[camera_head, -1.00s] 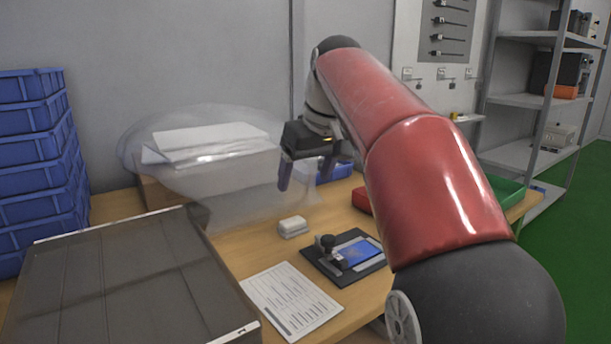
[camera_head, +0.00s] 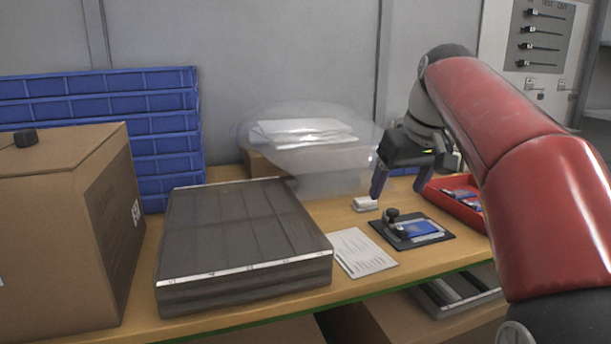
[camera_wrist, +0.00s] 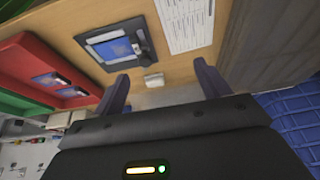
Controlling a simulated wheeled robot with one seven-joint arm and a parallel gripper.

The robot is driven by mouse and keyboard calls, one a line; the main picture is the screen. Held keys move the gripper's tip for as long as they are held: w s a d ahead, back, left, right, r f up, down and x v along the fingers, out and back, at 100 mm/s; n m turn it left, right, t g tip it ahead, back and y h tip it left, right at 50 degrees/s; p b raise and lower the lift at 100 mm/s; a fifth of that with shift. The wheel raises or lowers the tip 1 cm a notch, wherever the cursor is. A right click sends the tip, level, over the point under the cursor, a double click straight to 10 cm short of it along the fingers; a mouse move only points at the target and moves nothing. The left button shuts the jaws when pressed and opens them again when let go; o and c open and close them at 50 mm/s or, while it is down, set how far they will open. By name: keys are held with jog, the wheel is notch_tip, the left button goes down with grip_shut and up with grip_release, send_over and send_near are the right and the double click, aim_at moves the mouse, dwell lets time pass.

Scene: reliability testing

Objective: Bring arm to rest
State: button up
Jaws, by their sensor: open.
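My gripper (camera_head: 412,188) hangs from my red arm above the wooden table, to the right of the middle in the head view. Its fingers are apart with nothing between them. In the wrist view the two fingers of my gripper (camera_wrist: 163,92) stand wide apart. A small white block (camera_head: 364,204) lies on the table below and left of the fingers. It also shows in the wrist view (camera_wrist: 154,81), beyond the gap between the fingertips.
A black fixture (camera_head: 411,234) holding a blue device and a paper sheet (camera_head: 360,252) lie on the table (camera_head: 225,308). A dark flat case (camera_head: 240,230) and cardboard box (camera_head: 60,230) stand left. Blue crates (camera_head: 160,120) are stacked behind. A red tray (camera_head: 450,206) is right.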

jog(key=s+a+f+m+t+h, duration=0.1)
jog(key=s+f+m, duration=0.2)
jog(key=s+f, duration=1.9)
jog(key=shift+s+a+f+m, duration=0.15)
jog(key=shift+s+a+m, duration=0.15)
jog(key=shift+s, duration=0.95)
jog(key=shift+w, duration=0.1)
